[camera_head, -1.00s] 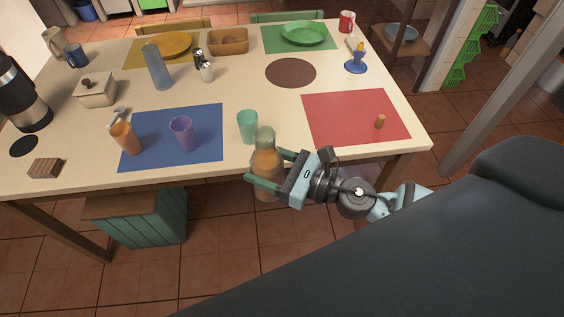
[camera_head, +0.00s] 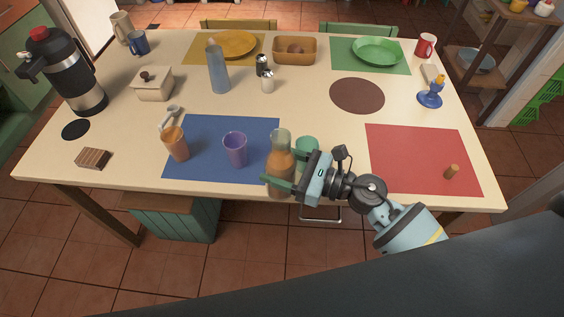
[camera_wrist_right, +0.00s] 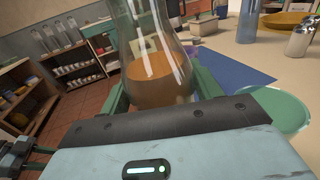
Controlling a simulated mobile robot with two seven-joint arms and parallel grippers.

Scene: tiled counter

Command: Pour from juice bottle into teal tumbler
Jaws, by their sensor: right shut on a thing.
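The juice bottle (camera_head: 281,152) is clear glass, partly filled with orange juice, and looks upright. My right gripper (camera_head: 279,173) is shut around its body at the table's front edge; I cannot tell its exact height. In the right wrist view the bottle (camera_wrist_right: 155,70) stands between the green fingers. The teal tumbler (camera_head: 308,145) is just right of the bottle, partly hidden behind my right gripper. Its round teal rim also shows in the right wrist view (camera_wrist_right: 280,105), to the right of the bottle. My left gripper is not in view.
A purple cup (camera_head: 235,150) and an orange cup (camera_head: 176,145) stand on the blue mat (camera_head: 205,175) to the left. A blue bottle (camera_head: 217,68) stands farther back.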

